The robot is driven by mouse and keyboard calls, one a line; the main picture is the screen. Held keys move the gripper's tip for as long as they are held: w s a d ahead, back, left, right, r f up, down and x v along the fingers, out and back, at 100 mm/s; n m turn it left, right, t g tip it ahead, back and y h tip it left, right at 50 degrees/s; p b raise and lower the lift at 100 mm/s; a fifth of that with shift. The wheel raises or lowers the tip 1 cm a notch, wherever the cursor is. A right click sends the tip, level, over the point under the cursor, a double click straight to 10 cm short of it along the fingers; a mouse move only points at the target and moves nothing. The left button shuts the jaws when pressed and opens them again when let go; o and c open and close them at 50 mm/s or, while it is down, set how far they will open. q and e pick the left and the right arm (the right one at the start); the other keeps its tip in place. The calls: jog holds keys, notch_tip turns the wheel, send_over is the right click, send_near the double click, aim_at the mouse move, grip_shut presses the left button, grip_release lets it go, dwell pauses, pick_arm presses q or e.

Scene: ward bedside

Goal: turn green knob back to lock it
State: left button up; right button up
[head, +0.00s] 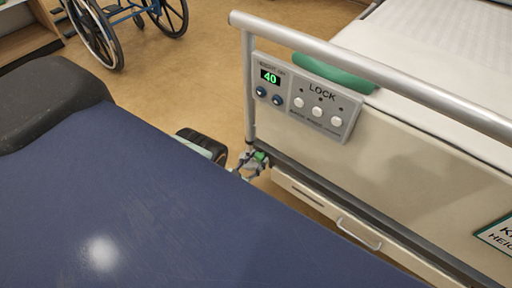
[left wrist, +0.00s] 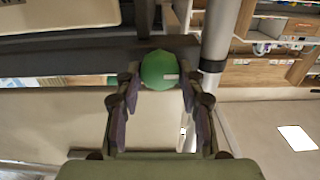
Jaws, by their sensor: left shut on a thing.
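The green knob (head: 260,157) is at the lower corner of the bed end, beside the upright rail. In the left wrist view the green knob (left wrist: 160,70) is round with a pale mark on its right side. My left gripper (head: 251,163) is at the knob. In the left wrist view the fingers of my left gripper (left wrist: 158,88) stand on both sides of the knob and are shut on it. In the head view the fingers partly hide the knob. My right gripper is not in view.
A control panel (head: 304,95) reading 40 and LOCK hangs on the bed end below the grey rail (head: 375,70). A drawer front (head: 325,208) with a handle is below. A wheelchair (head: 125,22) stands at the back left. The floor (head: 185,85) between is clear.

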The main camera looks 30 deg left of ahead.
pick_arm(q)
jog(key=shift+c, duration=0.6)
jog(key=shift+m, duration=0.4)
jog(key=m, duration=0.4)
jog(key=shift+d, duration=0.1)
jog(key=m, duration=0.4)
jog(key=shift+m, duration=0.3)
jog(key=m, duration=0.4)
jog(key=shift+d+f, duration=0.1)
jog(key=shift+f, duration=0.05)
jog(key=m, duration=0.4)
jog(key=shift+f+m, duration=0.1)
jog(key=shift+m, duration=0.3)
jog(key=o, duration=1.1)
